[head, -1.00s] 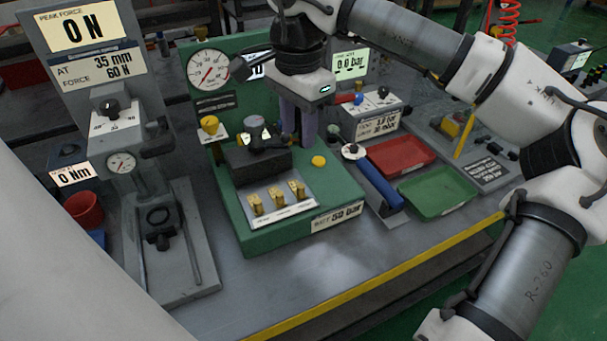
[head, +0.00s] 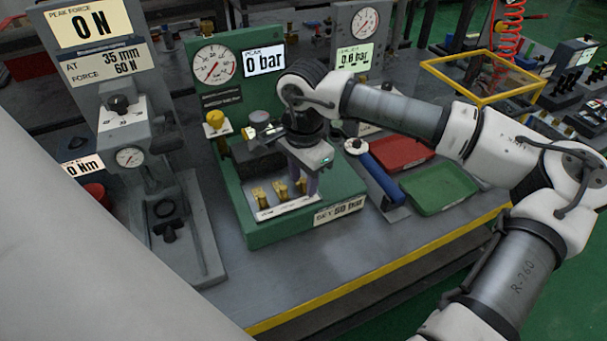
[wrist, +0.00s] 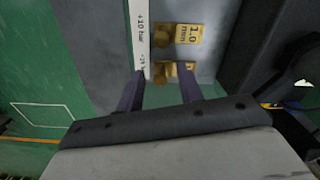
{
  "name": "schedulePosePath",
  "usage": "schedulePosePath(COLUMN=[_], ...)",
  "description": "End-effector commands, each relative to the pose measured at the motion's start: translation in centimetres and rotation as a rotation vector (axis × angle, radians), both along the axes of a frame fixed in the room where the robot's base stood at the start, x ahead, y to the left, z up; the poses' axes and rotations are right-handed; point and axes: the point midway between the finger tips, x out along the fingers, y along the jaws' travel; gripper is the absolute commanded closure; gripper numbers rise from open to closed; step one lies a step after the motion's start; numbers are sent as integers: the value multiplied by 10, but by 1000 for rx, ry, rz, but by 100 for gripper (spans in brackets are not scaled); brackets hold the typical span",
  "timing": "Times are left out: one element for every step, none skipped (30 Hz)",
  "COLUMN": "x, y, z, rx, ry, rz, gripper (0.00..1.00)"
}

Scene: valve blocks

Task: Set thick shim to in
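Several brass shim pieces stand in a row on a pale labelled strip (head: 290,209) at the front of the green test block (head: 283,232). In the head view I see a left one (head: 260,198), a middle one (head: 281,190) and a right one (head: 301,186). In the wrist view one brass piece bears a tag (wrist: 188,34) reading 1.0 mm; another brass piece (wrist: 180,69) shows between the fingertips. My gripper (wrist: 160,82) is open, its two purple fingers apart, pointing down close to the right end of the row. I cannot tell whether they touch a piece.
A dark clamp block (head: 256,163) and yellow knob (head: 215,118) are behind the row. A blue-handled tool (head: 374,172), a red tray (head: 402,152) and a green tray (head: 440,188) lie right. A grey press (head: 160,190) stands left. The front bench strip is clear.

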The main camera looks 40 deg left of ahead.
Motion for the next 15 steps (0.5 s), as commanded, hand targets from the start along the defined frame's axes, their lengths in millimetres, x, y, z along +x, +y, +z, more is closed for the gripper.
schedulePosePath(x=[0,0,0,0,0,0,0,0,0,0,0,0,0,0,0], y=[0,0,0,0,0,0,0,0,0,0,0,0,0,0,0], z=[-1,-1,-2,-2,-2,-2,-2,-1,-1,-1,-1,-1,-1,-1,-1], rx=[0,0,0,0,0,0,0,0,0,0,0,0,0,0,0], ry=[0,0,0,0,0,0,0,0,-1,-1,-1,-1,-1,-1,-1], rz=[0,0,0,0,0,0,0,0,0,0,0,0,0,0,0], gripper=[63,63,63,63,63,63,63,63,68,72,76,82,86,89,95])
